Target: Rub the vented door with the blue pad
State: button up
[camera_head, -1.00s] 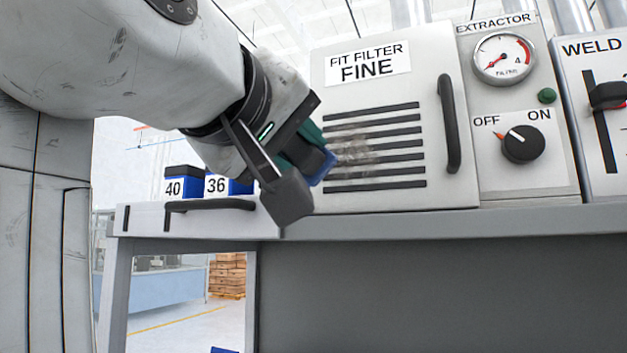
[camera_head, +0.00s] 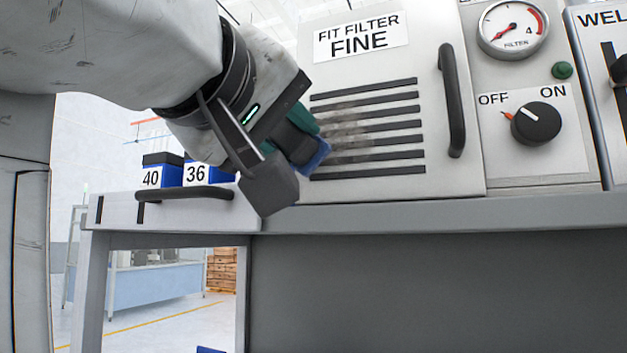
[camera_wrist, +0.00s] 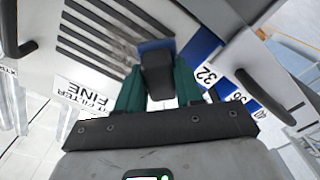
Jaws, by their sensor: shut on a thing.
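The vented door (camera_head: 465,180) is a pale metal panel with several dark horizontal slots, a black upright handle (camera_head: 452,100) and a "FIT FILTER FINE" label. A grey-brown smudge (camera_head: 345,136) covers the left-middle part of its slots. My gripper (camera_head: 296,150) is at the door's left side, shut on a dark block backed by the blue pad (camera_head: 319,157). The pad's blue face is turned to the door, beside the smudge; I cannot tell if it touches. In the wrist view the blue pad (camera_wrist: 155,45) shows beyond the dark block, between the green fingers, near the slots.
Blue boxes labelled 40 (camera_head: 162,176) and 36 (camera_head: 196,174) stand left of the door, behind a drawer front with a dark handle (camera_head: 184,194). A bench edge (camera_head: 400,215) runs below. The extractor gauge (camera_head: 513,28) and OFF/ON knob (camera_head: 536,122) are to the right.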

jog(key=shift+x, duration=1)
jog(key=shift+d, duration=0.1)
dwell(0.3)
